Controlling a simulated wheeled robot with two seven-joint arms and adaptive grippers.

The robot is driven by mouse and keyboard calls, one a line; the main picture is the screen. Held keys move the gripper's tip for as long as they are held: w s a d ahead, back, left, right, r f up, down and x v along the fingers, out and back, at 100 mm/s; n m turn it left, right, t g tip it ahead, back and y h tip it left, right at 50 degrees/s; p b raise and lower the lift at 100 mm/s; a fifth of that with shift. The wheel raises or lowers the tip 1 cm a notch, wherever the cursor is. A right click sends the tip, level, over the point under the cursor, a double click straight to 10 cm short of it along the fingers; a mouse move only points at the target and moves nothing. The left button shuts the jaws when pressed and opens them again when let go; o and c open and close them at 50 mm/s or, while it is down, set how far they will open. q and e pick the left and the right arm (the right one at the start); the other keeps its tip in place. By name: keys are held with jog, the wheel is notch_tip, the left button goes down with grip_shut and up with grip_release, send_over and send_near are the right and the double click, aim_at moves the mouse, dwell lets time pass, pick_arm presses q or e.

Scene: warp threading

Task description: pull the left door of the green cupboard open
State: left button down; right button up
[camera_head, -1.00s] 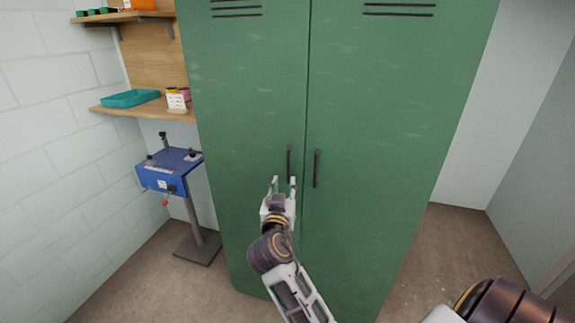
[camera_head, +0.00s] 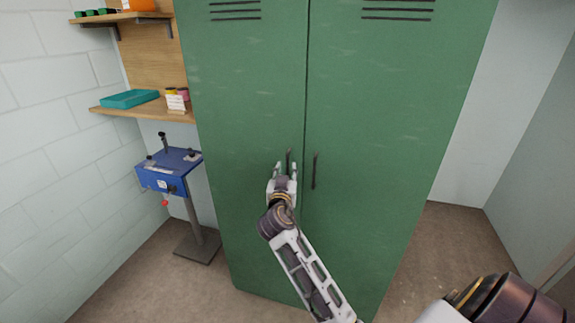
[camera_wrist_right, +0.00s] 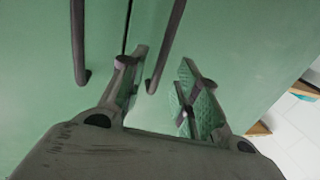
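The green cupboard has a left door (camera_head: 245,90) and a right door (camera_head: 385,110); both look shut, with a thin dark seam between them. The left door's dark upright handle (camera_head: 289,156) is partly hidden by my right gripper (camera_head: 286,168). In the right wrist view, that handle (camera_wrist_right: 172,35) reaches in between the spread fingers of my right gripper (camera_wrist_right: 163,58). The fingers are open and not closed on it; I cannot tell whether either touches it. The right door's handle (camera_head: 315,170) stands just to the right, and shows left in the wrist view (camera_wrist_right: 79,45). My left gripper is out of view.
A blue box on a stand (camera_head: 170,172) stands on the floor left of the cupboard. Above it, a wooden shelf (camera_head: 140,109) holds a teal tray (camera_head: 130,98) and small items. Bare floor (camera_head: 440,250) lies to the right of the cupboard.

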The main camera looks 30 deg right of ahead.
aim_at(287, 166)
jog(key=x, duration=0.3)
jog(key=shift+p+x, duration=0.3)
jog(key=shift+x, duration=0.5)
pick_arm(q)
jog(key=shift+s+d+r, duration=0.35)
jog(key=shift+s+d, duration=0.2)
jog(key=shift+s, duration=0.2)
jog(key=shift+w, duration=0.1)
jog(key=shift+w, duration=0.9)
pick_arm(e)
grip_shut()
